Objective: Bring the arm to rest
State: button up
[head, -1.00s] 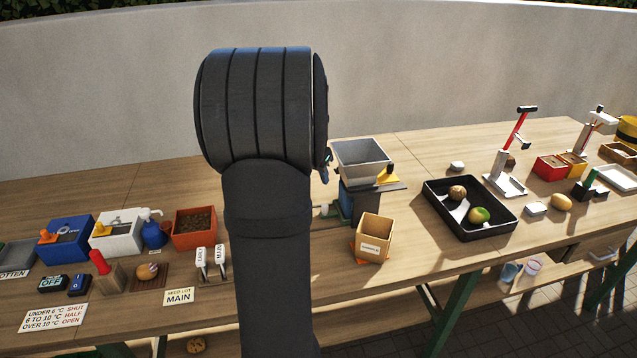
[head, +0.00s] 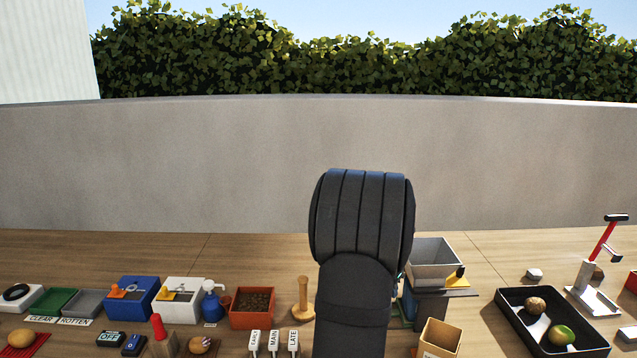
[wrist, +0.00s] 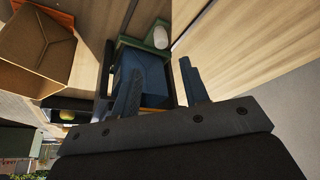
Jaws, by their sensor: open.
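My gripper (wrist: 160,82) shows in the wrist view with its two dark fingers spread apart and nothing held between them. Past the fingers is the blue body (wrist: 150,70) of a device with a green part beside it; I cannot tell how far off it is. In the head view my dark arm stands upright right of centre and hides my gripper. The grey hopper (head: 433,262) stands just right of the arm, partly covered by it.
A tan box (head: 441,338) stands in front of the hopper and a black tray (head: 510,325) lies to its right. An orange planter (head: 254,320) and a wooden peg (head: 302,305) stand left of the arm. Open tabletop lies behind them.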

jog(key=x, duration=0.9)
jog(key=shift+f, duration=0.15)
jog(key=shift+a, duration=0.15)
jog(key=o, duration=1.3)
jog(key=shift+w+a+r+n+t, duration=0.15)
jog(key=shift+w+a+r, duration=0.2)
jog(key=shift+r, duration=0.15)
jog(key=shift+w+a+r+n+t, duration=0.15)
jog(key=shift+w+a+r, duration=0.2)
jog(key=shift+r, duration=0.1)
notch_tip(320, 180, up, 26)
jog(key=s+a+n+g+h, duration=0.15)
jog(key=n+g, duration=0.25)
jog(key=n, duration=2.2)
jog(key=a+x, duration=0.1)
jog(key=x, duration=0.8)
jog(key=shift+f, duration=0.4)
jog(key=shift+w+d, duration=0.1)
jog(key=shift+d, duration=0.05)
